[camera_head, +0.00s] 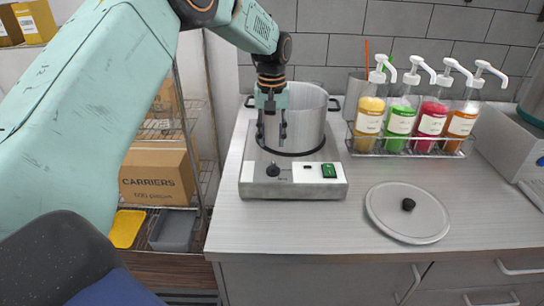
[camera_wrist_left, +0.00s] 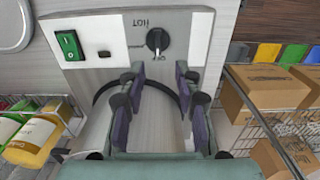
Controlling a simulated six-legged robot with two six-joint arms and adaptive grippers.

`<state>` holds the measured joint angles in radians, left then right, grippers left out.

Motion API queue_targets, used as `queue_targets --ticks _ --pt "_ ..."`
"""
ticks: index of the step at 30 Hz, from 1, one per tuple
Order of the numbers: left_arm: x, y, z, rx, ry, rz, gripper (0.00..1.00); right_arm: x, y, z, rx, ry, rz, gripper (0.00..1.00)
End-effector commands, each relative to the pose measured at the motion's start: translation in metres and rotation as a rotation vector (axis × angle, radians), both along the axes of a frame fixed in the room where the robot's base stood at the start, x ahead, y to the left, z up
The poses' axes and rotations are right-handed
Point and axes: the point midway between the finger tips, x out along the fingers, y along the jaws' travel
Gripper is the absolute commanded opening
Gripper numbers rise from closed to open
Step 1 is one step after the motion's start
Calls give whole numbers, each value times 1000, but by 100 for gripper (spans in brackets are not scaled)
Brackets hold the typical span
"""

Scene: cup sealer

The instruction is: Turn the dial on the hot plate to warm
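The hot plate (camera_head: 256,188) is a grey metal box on the counter, with a large metal pot (camera_head: 309,115) on it. Its black dial (camera_head: 272,170) is on the front panel, left of a green switch (camera_head: 329,170). In the left wrist view the dial (camera_wrist_left: 158,40) has upside-down labels around it, including HOT; its mark seems to point down the picture, towards OFF. My left gripper (camera_head: 270,132) points down in front of the pot, above the dial. In the wrist view its fingers (camera_wrist_left: 155,82) are apart with nothing between them, the dial just beyond their tips. My right gripper is not visible.
A round grey lid (camera_head: 380,213) with a black knob lies right of the hot plate. Several pump bottles stand in a wire rack (camera_head: 405,152) at the back right. A wire shelf with cardboard boxes (camera_head: 157,175) is left of the counter. The counter in front is clear.

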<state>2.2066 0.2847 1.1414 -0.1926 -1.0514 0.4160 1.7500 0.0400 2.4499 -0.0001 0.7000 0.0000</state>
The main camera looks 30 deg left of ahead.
Motion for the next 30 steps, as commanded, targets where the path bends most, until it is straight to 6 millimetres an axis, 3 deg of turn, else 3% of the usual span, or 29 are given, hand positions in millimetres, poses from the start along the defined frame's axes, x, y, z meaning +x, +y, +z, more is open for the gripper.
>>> queue_targets --ticks 15,26,30 --pt "-5 -3 -68 0 4 -1 33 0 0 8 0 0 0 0" --pt "-2 -2 -76 0 1 -2 33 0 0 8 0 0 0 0" --pt "-1 -1 -76 0 2 -1 24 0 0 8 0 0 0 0"
